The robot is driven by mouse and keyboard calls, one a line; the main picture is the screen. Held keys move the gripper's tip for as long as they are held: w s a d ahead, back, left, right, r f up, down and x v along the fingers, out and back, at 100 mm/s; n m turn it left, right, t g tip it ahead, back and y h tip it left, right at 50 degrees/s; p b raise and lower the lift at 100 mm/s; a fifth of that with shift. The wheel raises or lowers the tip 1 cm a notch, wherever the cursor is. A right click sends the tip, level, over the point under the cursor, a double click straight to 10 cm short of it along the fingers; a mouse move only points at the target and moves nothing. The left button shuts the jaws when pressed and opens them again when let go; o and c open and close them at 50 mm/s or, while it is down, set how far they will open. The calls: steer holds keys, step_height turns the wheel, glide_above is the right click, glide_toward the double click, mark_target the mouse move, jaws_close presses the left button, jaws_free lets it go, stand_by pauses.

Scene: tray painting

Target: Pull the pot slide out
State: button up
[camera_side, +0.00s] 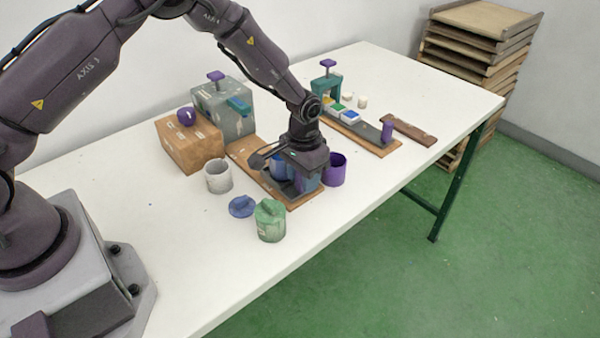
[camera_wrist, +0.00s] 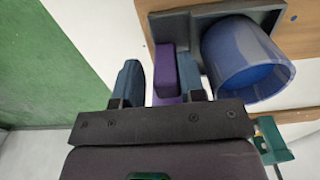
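The pot slide (camera_wrist: 160,27) is a dark tray on a wooden board; in the wrist view a blue pot (camera_wrist: 245,62) sits on it. A purple handle (camera_wrist: 165,70) stands at the slide's end. My gripper (camera_wrist: 160,84) is open, with one finger on each side of the handle. The right finger is close to or against it, and a gap shows at the left finger. In the side view my gripper (camera_side: 299,183) is low over the near end of the board (camera_side: 243,152). It hides the handle and most of the slide; part of the blue pot (camera_side: 278,168) shows.
A purple cup (camera_side: 336,170) stands close right of my gripper. A grey dispenser box (camera_side: 225,110) stands behind. The table's front edge is clear.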

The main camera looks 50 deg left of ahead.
steer(key=shift+r, duration=0.15)
steer(key=shift+r, duration=0.35)
step_height(320, 180, up, 12)
stand_by(0.3)
steer(key=s+a+r+t, duration=0.2)
steer(key=s+r, duration=0.7)
steer(key=s, duration=0.4)
steer(key=s+a+r+t, duration=0.2)
steer(key=s+r+t, duration=0.1)
steer(key=s+r, duration=0.6)
steer(key=s, duration=0.4)
steer(key=shift+s+t, duration=0.2)
steer(key=shift+t, duration=0.1)
